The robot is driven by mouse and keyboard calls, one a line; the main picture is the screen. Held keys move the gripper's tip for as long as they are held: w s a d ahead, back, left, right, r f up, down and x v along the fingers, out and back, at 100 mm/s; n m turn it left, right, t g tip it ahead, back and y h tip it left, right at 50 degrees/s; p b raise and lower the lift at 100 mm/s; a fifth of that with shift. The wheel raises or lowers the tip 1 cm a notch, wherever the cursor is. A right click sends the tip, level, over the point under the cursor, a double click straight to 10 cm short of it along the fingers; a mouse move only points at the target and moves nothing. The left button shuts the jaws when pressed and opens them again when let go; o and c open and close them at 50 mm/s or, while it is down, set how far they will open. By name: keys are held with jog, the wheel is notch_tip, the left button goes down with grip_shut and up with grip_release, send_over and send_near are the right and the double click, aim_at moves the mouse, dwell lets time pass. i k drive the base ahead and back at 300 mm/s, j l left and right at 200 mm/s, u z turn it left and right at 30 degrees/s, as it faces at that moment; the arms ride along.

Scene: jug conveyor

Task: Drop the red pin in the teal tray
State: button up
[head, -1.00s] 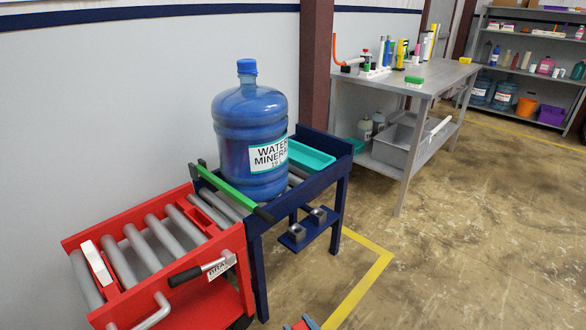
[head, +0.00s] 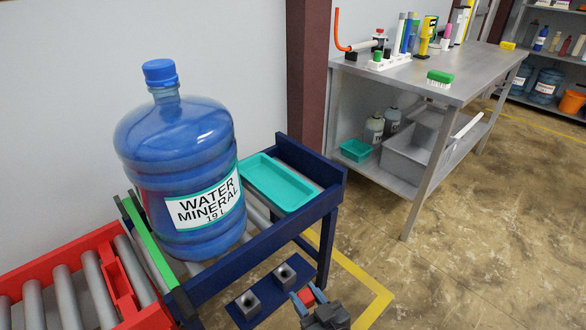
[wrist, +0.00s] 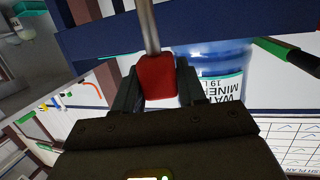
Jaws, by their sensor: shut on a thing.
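The red pin (wrist: 157,76) has a red head and a grey metal shaft. My gripper (wrist: 157,88) is shut on the red head, and the shaft runs to the top of the wrist view. In the head view my gripper (head: 308,297) is at the bottom edge, with a bit of red between its fingers. The teal tray (head: 282,183) lies on the right end of the blue conveyor, beside the large blue water jug (head: 175,165). The tray looks empty. My gripper is in front of the conveyor, apart from the tray and lower in the picture.
A green bar (head: 150,243) lies across the conveyor left of the jug. A red roller cart (head: 60,275) adjoins at the left. Two grey square sockets (head: 285,274) sit on a low blue shelf near my gripper. A metal workbench (head: 440,80) stands behind right.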

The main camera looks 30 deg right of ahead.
aim_at(278, 187)
jog(key=i+l, duration=0.15)
jog(key=l, duration=0.2)
jog(key=i+l, duration=0.15)
jog(key=l, duration=0.2)
jog(key=i+l, duration=0.15)
jog(key=l, duration=0.2)
jog(key=i+l, duration=0.15)
jog(key=l, duration=0.2)
jog(key=i+l, duration=0.15)
jog(key=l, duration=0.2)
jog(key=i+l, duration=0.2)
jog(key=l, duration=0.15)
